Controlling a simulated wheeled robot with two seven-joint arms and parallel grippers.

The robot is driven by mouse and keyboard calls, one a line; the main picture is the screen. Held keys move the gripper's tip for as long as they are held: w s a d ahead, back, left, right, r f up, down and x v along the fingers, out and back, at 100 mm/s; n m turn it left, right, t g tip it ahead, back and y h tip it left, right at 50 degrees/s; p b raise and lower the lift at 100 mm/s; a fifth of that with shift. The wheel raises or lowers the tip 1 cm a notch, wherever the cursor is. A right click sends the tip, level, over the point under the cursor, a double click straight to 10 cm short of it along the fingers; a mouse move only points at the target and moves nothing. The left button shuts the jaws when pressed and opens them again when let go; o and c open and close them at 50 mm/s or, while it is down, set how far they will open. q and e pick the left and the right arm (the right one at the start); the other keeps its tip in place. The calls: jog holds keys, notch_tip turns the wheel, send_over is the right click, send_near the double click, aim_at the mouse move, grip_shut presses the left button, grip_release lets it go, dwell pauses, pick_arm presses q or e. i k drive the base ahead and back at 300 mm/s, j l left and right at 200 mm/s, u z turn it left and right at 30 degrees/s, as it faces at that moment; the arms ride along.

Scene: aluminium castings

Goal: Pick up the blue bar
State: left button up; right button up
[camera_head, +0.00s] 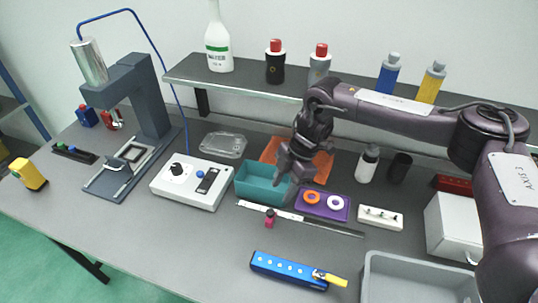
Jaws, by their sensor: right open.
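The blue bar (288,268) lies on the grey table near its front edge. It is long, with a row of light round marks along its side and a yellow piece at its right end. My right gripper (281,182) hangs from the arm that comes in from the right. It is open and points down above the teal bin, behind the blue bar and well apart from it. My left gripper is not in view.
A grey tray (418,262) stands right of the bar. A white control box (193,183), a teal bin (250,186) and a purple tray (322,214) stand further back. Table left of the bar is clear.

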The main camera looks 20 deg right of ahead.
aim_at(278, 267)
jog(key=k, duration=1.5)
